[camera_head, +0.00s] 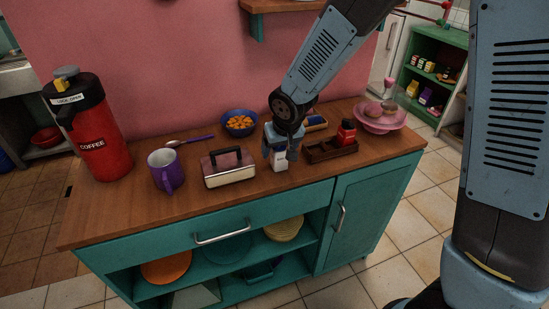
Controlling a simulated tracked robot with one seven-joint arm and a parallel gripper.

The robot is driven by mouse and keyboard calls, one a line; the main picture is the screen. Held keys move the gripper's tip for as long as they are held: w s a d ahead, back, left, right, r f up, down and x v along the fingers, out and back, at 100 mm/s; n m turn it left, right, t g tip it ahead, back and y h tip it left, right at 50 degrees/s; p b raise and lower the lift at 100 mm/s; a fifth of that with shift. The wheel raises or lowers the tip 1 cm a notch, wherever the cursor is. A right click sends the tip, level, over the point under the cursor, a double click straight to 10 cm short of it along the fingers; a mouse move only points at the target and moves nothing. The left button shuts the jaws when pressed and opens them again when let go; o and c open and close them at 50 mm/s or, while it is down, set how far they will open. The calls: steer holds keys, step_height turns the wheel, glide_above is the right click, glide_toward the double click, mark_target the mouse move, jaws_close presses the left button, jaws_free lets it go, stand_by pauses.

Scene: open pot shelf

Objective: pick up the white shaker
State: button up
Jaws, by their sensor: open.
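The white shaker (279,162) stands on the wooden counter top, near its front edge and right of the toast-shaped box with a dark handle. My gripper (280,150) points down right at the shaker from above. Its fingers are open and hide the shaker's upper part. I cannot tell whether the fingers touch it.
The handled box (228,169) is close on the left, and a dark wooden tray (330,153) with a red bottle (346,132) close on the right. Behind is a blue bowl (239,130) of orange pieces. A purple mug (165,170), red coffee dispenser (96,135) and pink bowl (380,122) stand farther out.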

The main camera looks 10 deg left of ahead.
steer(key=shift+w+f, duration=0.1)
steer(key=shift+f, duration=0.1)
steer(key=shift+c, duration=0.2)
steer(key=c, duration=1.1)
steer(key=shift+r, duration=0.15)
